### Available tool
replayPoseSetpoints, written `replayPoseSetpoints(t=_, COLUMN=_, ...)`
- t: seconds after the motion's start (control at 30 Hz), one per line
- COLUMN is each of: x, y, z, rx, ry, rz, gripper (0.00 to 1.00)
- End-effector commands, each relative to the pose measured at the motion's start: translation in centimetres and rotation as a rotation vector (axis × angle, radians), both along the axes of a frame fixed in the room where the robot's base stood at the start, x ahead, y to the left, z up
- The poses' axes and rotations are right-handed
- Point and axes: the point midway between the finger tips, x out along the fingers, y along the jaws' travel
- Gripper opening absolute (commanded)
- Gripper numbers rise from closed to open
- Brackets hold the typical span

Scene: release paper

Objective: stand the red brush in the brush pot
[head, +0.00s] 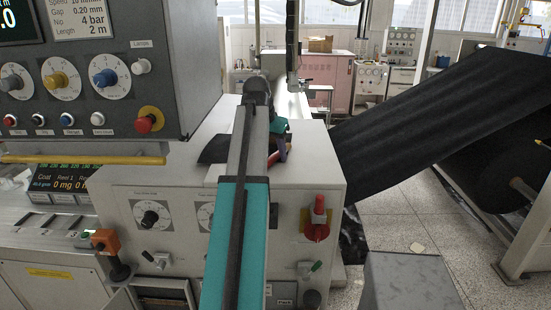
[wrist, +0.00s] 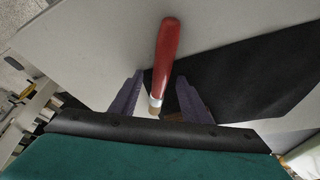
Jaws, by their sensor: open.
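The red brush (wrist: 165,55) shows in the wrist view, its red handle pointing up the picture and its pale metal collar nearest my gripper. It lies across the edge between a pale flat top and a black sheet. My gripper (wrist: 160,76) is open, with one purple finger on each side of the brush and a gap at both sides. Whether the brush touches the surface is hard to tell. In the head view my gripper (head: 281,148) is over the pale machine top, mostly hidden behind my arm. I cannot make out the brush pot in either view.
The black sheet (wrist: 250,80) lies on the pale machine top (head: 316,166). A control panel (head: 95,75) stands close on the left. A red switch (head: 317,222) sticks out from the machine's front. A wide black web (head: 430,115) slopes up at the right.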

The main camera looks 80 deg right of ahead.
Motion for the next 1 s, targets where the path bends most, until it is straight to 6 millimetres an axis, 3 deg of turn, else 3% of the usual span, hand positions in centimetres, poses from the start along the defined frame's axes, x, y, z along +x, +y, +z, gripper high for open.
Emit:
replayPoseSetpoints(t=0.17, x=0.0, y=0.0, z=0.0, rx=0.0, ry=0.0, rz=0.0, gripper=0.43)
replayPoseSetpoints(t=0.4, x=0.0, y=0.0, z=0.0, rx=0.0, ry=0.0, rz=0.0, gripper=0.02)
replayPoseSetpoints(t=0.43, x=0.0, y=0.0, z=0.0, rx=0.0, ry=0.0, rz=0.0, gripper=0.0)
replayPoseSetpoints(t=1.0, x=0.0, y=0.0, z=1.2, rx=0.0, ry=0.0, rz=-0.001, gripper=0.0)
